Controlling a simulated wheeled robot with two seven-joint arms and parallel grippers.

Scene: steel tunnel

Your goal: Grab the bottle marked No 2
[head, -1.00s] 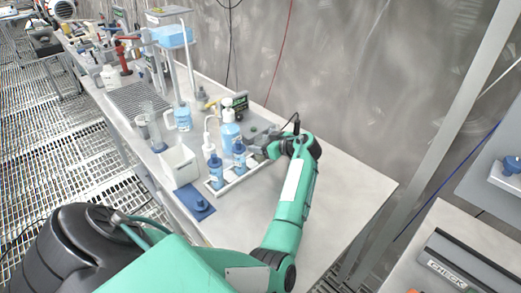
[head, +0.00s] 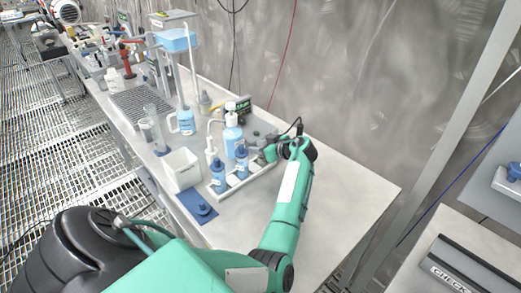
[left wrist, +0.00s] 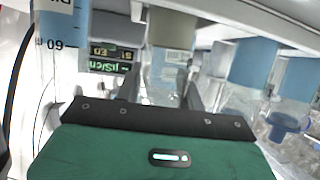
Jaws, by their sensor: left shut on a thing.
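A clear bottle with a grey-olive top (left wrist: 172,62) and a white label stands between the two fingers of my left gripper (left wrist: 168,85) in the left wrist view. The gripper is shut on it. The label is too blurred to read, so I cannot tell its number. In the head view my left gripper (head: 264,150) is at the far end of a white rack (head: 240,184). Two blue-topped bottles, one nearer (head: 218,175) and one beside the gripper (head: 241,162), stand upright in the rack. My right gripper is not in view.
A large blue pump bottle (head: 232,135) and a meter with green digits (head: 243,106) stand behind the rack. A white bin (head: 182,171), a blue mat (head: 198,207) and a wash bottle (head: 211,150) are to the left. The right bench end (head: 350,190) is clear.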

